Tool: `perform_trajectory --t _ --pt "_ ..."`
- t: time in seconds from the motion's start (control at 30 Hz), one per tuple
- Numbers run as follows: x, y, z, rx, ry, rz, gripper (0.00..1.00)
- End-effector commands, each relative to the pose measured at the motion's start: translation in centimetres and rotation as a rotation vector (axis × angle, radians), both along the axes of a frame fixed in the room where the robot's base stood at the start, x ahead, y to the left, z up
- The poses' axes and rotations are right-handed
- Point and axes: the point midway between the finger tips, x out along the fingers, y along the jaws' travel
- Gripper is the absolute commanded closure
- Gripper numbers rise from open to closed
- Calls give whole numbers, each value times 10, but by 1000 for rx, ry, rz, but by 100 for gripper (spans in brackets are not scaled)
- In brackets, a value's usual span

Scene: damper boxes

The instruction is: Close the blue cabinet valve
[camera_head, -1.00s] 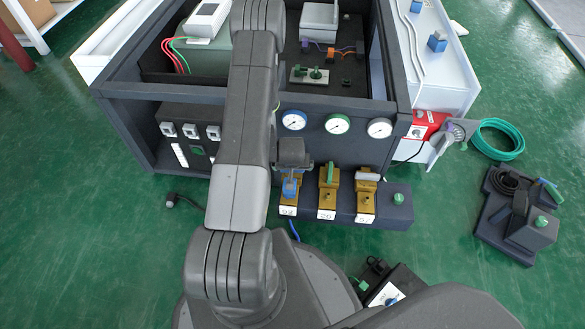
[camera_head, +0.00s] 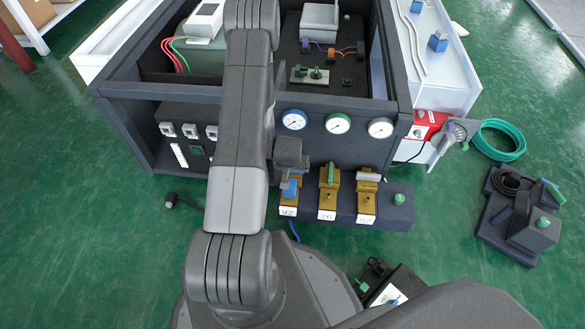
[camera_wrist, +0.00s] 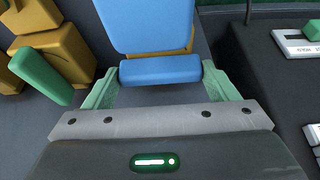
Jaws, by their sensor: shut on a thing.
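The blue cabinet valve (camera_head: 290,189) is the leftmost of three brass valves on the dark ledge at the cabinet's front, above a label reading 92. In the wrist view its blue handle (camera_wrist: 160,70) lies crosswise between the two green fingers. My gripper (camera_wrist: 160,82) is shut on this handle. In the head view my gripper (camera_head: 288,174) is over the valve and hides part of it, so the handle's exact angle is hard to tell there.
The green-handled valve (camera_head: 327,190) stands close to the right, with a grey-handled valve (camera_head: 366,190) and a green knob (camera_head: 399,198) beyond. Three gauges (camera_head: 337,123) are on the panel above. The green handle (camera_wrist: 42,75) is near my left finger in the wrist view.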

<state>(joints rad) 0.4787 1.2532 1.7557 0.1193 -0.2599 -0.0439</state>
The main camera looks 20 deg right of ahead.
Motion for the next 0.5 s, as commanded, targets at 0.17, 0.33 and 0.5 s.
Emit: perform_trajectory --t 0.17,0.33,0.5 --pt "1 0 1 0 -3 -11 43" --pt "1 -1 1 0 -3 -11 18" --pt "1 0 1 1 -3 -10 0"
